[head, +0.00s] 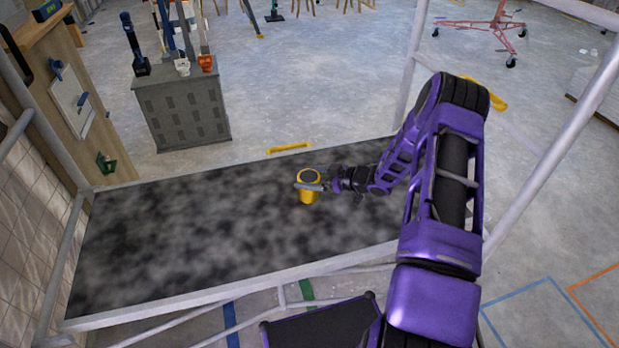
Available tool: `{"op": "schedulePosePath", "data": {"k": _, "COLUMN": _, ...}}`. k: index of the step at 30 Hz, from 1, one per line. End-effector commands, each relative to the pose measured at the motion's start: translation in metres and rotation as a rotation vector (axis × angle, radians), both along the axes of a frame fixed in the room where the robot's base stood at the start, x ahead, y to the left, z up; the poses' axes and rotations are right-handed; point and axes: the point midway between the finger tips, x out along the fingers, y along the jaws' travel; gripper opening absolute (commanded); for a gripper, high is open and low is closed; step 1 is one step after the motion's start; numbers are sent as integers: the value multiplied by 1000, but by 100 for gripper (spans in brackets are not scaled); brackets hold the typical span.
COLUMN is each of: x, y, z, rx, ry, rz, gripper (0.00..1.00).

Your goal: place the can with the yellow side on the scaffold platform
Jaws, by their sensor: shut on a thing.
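The can (309,194) has a yellow side and a grey top. It is upright over the middle of the dark, mottled scaffold platform (170,235), towards its far edge. My gripper (312,186) reaches in from the right and is shut on the can near its top. One finger shows across the front of the can. I cannot tell whether the can's bottom touches the platform or hangs just above it.
Pale scaffold rails (560,150) rise at the right and left of the platform. A grey cabinet (183,110) with tools on top stands beyond the far edge. A wooden board (75,100) stands at the left. The platform's left part is clear.

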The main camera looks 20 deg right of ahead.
Motion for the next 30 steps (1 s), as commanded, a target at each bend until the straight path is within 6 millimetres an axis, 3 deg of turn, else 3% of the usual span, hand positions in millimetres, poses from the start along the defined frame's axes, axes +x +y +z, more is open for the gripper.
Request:
{"op": "schedulePosePath", "data": {"k": 3, "x": 0, "y": 0, "z": -5, "rx": 1, "ry": -1, "rz": 0, "gripper": 11}}
{"op": "schedulePosePath", "data": {"k": 4, "x": 0, "y": 0, "z": -4, "rx": -1, "ry": 1, "rz": 0, "gripper": 91}}
{"op": "schedulePosePath", "data": {"k": 6, "x": 0, "y": 0, "z": -3, "rx": 0, "ry": 1, "rz": 0, "gripper": 100}}
{"op": "schedulePosePath", "data": {"k": 16, "x": 0, "y": 0, "z": 4, "rx": 0, "ry": 0, "rz": 0, "gripper": 100}}
{"op": "schedulePosePath", "data": {"k": 30, "x": -61, "y": -62, "z": 37, "rx": -1, "ry": 1, "rz": -3, "gripper": 100}}
